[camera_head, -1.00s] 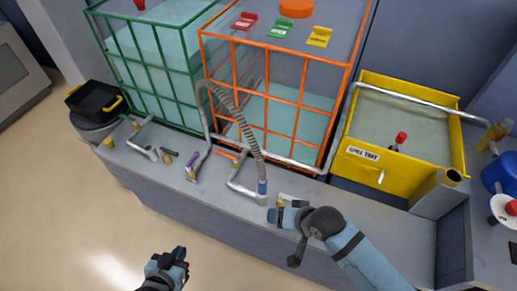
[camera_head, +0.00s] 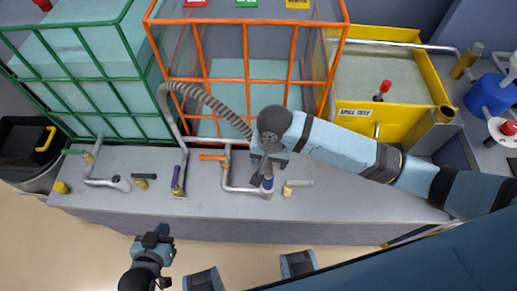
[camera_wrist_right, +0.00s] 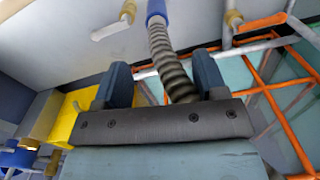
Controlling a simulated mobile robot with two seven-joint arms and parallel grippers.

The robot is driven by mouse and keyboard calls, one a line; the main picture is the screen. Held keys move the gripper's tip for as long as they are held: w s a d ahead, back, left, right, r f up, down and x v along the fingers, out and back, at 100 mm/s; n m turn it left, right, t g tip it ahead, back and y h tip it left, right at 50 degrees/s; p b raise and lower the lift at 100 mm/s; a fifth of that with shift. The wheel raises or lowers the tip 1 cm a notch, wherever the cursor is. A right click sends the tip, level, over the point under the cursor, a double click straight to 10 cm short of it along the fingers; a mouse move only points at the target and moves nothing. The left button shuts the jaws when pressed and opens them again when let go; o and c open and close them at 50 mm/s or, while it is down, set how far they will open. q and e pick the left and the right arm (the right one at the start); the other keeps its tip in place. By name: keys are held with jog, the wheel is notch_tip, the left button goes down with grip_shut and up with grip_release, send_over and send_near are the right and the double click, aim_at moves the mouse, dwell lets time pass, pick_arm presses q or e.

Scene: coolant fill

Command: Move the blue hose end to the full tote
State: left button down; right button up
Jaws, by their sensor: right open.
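The blue hose end (camera_head: 267,184) sits at the pipe outlet in front of the orange-framed tote (camera_head: 246,78), whose liquid is low. Its grey ribbed hose (camera_head: 212,103) arches up to the left. The green-framed tote (camera_head: 88,82) at left is filled much higher. My right gripper (camera_head: 267,170) is just above the blue end. In the right wrist view my right gripper (camera_wrist_right: 160,64) is open, with the hose (camera_wrist_right: 163,48) passing between its fingers and the blue collar (camera_wrist_right: 156,10) beyond the tips. My left gripper (camera_head: 153,238) is in front of the bench; its jaw state is unclear.
A grey bench (camera_head: 345,205) carries pipes and valves with purple (camera_head: 177,177), orange (camera_head: 212,157) and green handles. A yellow spill tray (camera_head: 408,117) stands at right. A black bin (camera_head: 22,140) stands at far left. The front strip of the bench is mostly clear.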

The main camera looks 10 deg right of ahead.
aim_at(269, 175)
jog(key=f, duration=0.6)
jog(key=f+b, duration=0.1)
jog(key=f, duration=0.6)
jog(key=shift+w+d+f, duration=0.1)
jog(key=shift+d+f, duration=0.1)
jog(key=shift+f, duration=0.1)
jog(key=c, duration=1.1)
jog(key=shift+o, duration=1.4)
jog(key=shift+c, duration=0.2)
jog(key=shift+r+p, duration=0.4)
jog(key=shift+p, duration=0.2)
